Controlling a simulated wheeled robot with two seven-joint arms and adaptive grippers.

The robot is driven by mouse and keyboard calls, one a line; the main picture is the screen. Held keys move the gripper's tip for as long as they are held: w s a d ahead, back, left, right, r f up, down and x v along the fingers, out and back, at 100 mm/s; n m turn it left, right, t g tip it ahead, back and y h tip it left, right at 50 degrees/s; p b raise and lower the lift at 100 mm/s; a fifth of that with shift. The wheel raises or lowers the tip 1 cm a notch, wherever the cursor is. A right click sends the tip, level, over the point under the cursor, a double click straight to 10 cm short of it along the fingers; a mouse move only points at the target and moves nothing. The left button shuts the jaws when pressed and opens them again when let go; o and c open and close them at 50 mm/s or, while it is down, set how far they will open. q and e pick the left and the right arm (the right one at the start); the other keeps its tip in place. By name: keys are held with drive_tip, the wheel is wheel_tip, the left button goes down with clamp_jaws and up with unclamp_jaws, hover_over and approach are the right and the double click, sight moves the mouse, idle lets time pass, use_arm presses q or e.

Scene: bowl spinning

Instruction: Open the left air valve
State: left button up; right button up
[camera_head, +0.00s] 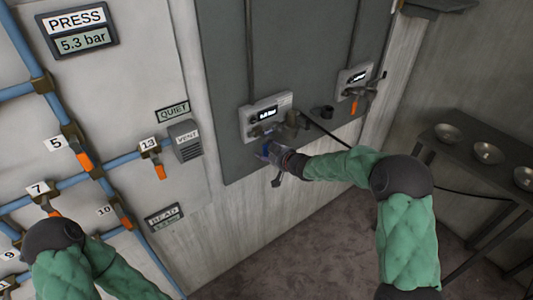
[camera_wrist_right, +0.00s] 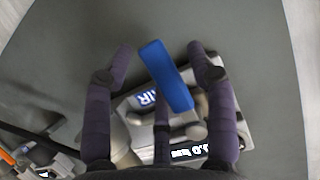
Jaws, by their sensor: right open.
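The left air valve has a blue lever handle (camera_wrist_right: 165,76), which lies between the spread fingers of my right gripper (camera_wrist_right: 160,62) in the right wrist view. The fingers stand open on both sides of the handle with gaps. My left gripper is out of view; only my left arm shows at the bottom left.
A second unit (camera_head: 353,81) with an orange handle (camera_head: 354,105) is to the right on the dark panel (camera_head: 297,48). Blue pipes with orange-handled valves and a pressure display (camera_head: 82,45) reading 5.3 bar are at the left. A dark table (camera_head: 456,153) with metal bowls stands at the right.

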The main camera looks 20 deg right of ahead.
drive_tip(key=shift+w+a, duration=0.1)
drive_tip(key=shift+w, duration=0.1)
clamp_jaws()
